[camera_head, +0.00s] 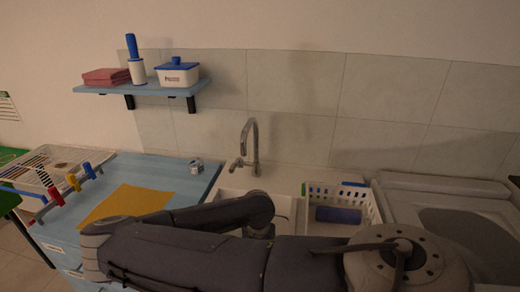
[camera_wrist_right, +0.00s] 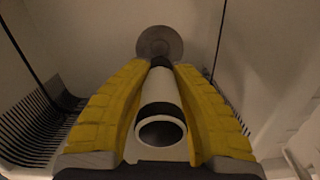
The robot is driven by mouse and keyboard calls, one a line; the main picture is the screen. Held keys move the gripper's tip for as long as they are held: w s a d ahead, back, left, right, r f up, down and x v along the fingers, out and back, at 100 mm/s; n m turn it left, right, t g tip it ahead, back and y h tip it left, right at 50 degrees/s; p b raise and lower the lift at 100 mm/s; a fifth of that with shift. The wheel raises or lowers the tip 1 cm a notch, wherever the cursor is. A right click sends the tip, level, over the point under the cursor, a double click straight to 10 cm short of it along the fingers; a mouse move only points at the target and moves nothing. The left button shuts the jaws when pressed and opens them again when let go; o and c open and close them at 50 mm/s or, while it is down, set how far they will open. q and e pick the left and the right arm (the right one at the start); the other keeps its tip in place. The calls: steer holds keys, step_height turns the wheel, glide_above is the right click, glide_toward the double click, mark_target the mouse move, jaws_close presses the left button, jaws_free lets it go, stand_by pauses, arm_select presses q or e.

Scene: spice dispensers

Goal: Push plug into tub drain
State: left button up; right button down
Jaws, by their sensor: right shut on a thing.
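In the right wrist view my right gripper (camera_wrist_right: 160,85), with yellow ribbed fingers, is shut on a white tube with black bands (camera_wrist_right: 158,108), apparently the plug. Its open round end faces the camera. A round grey metal disc (camera_wrist_right: 160,42), apparently the tub drain, lies at the tube's far end on a pale surface. I cannot tell whether they touch. In the head view the white basin (camera_head: 228,195) sits below a metal tap (camera_head: 254,145). My arm covers much of it, and the right gripper and plug are hidden there. My left gripper is not in view.
A white basket (camera_head: 345,208) with blue and green items stands right of the basin. Left are a yellow cloth (camera_head: 125,203), a small metal object (camera_head: 196,166) and a wire rack (camera_head: 45,170). A blue shelf (camera_head: 145,88) holds containers above.

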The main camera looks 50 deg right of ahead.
steer(key=shift+f, duration=2.9)
steer(key=shift+f, duration=1.55)
steer(key=c, duration=1.2)
jaws_free()
